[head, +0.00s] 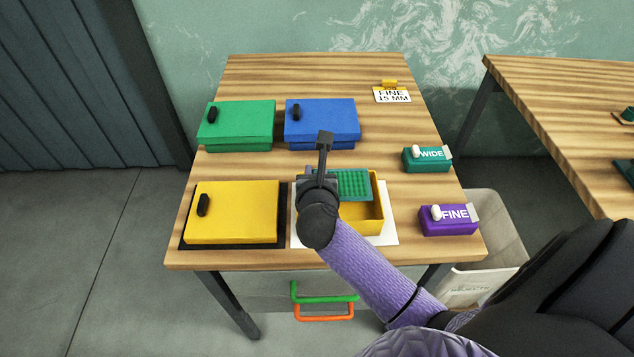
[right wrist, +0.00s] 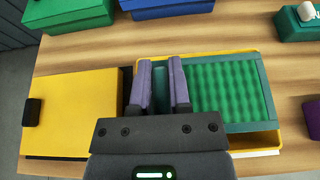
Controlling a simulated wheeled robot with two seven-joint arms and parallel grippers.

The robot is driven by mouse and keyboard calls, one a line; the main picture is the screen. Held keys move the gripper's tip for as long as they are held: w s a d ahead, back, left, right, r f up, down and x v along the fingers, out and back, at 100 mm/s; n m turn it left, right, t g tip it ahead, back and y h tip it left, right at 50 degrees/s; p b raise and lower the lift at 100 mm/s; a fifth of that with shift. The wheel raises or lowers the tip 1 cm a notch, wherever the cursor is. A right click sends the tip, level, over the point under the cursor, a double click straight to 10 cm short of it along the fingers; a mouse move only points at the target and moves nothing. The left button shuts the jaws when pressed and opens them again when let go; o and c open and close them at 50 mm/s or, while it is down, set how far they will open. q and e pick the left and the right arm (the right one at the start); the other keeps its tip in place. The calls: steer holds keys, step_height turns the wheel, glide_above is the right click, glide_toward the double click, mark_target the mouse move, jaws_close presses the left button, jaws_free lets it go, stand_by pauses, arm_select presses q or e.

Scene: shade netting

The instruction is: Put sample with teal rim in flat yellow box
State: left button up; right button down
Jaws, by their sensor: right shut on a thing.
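The sample with the teal rim is a rectangular frame with green netting, seen in the head view (head: 352,185) and right wrist view (right wrist: 222,88). My right gripper (head: 323,165) is shut on its left edge; the fingers (right wrist: 161,70) show in the right wrist view with teal between them. The sample is over the open flat yellow box (head: 376,222), covering much of its opening. The near part of the box inside shows in the right wrist view (right wrist: 262,138). I cannot tell whether the sample touches the box. My left gripper is not in view.
A yellow lid or closed box (head: 240,210) with a black handle lies left on a black mat. Green (head: 240,122) and blue (head: 322,118) boxes stand behind. Teal WIDE (head: 425,161) and purple FINE (head: 446,222) blocks stand right. A FINE card (head: 391,97) is behind.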

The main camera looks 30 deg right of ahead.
step_height(320, 180, down, 3)
steer(key=shift+r+b, duration=0.1)
steer(key=shift+b, duration=0.3)
steer(key=shift+r, duration=0.15)
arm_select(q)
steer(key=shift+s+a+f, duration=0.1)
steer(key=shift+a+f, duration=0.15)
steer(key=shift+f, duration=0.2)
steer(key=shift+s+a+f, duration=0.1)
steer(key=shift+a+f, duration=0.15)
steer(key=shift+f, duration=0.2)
arm_select(e)
steer(key=shift+f, duration=0.5)
arm_select(q)
steer(key=shift+b, duration=0.3)
arm_select(e)
steer(key=shift+f, duration=0.1)
steer(key=c, duration=0.6)
jaws_free()
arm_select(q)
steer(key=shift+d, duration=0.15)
